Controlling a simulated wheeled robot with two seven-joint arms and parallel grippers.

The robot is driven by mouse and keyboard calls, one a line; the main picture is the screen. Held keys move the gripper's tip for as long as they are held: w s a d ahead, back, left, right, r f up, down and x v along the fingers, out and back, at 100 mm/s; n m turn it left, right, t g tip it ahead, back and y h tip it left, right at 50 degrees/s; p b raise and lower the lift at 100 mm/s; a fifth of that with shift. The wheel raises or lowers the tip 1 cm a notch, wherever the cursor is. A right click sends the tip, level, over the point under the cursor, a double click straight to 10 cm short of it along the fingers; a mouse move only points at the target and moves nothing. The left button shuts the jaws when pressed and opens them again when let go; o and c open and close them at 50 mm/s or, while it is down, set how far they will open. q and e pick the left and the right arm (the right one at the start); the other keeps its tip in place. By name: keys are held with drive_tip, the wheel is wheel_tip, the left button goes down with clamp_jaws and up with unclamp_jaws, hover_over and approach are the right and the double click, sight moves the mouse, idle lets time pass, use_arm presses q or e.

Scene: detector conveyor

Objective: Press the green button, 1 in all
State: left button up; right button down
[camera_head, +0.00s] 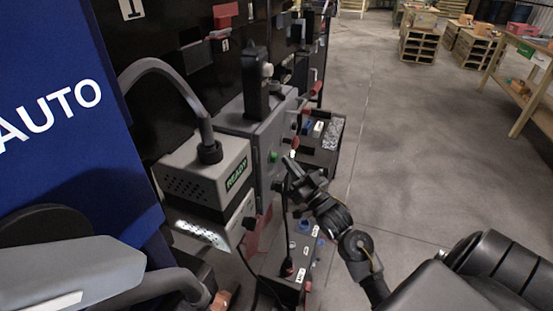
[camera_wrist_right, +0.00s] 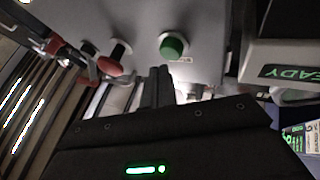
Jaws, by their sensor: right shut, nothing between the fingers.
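The green button (camera_head: 273,156) sits on the front of a grey control box (camera_head: 241,122) in the head view. In the right wrist view the green button (camera_wrist_right: 173,47) shows as a round cap on the light grey panel (camera_wrist_right: 208,20). My right gripper (camera_head: 288,162) is shut and empty, its tip just right of the button in the head view. In the right wrist view its fingertips (camera_wrist_right: 158,72) lie just below and left of the button. I cannot tell whether they touch it. My left gripper does not show.
A grey unit with a green READY display (camera_head: 236,175) stands left of the control box. Black bins (camera_head: 340,140) stand behind and below. Open floor (camera_head: 400,130) lies to the right.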

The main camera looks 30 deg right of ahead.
drive_tip(key=shift+w+a, duration=0.1)
drive_tip(key=shift+w+a, duration=0.15)
drive_tip(key=shift+w, duration=0.1)
idle(0.3)
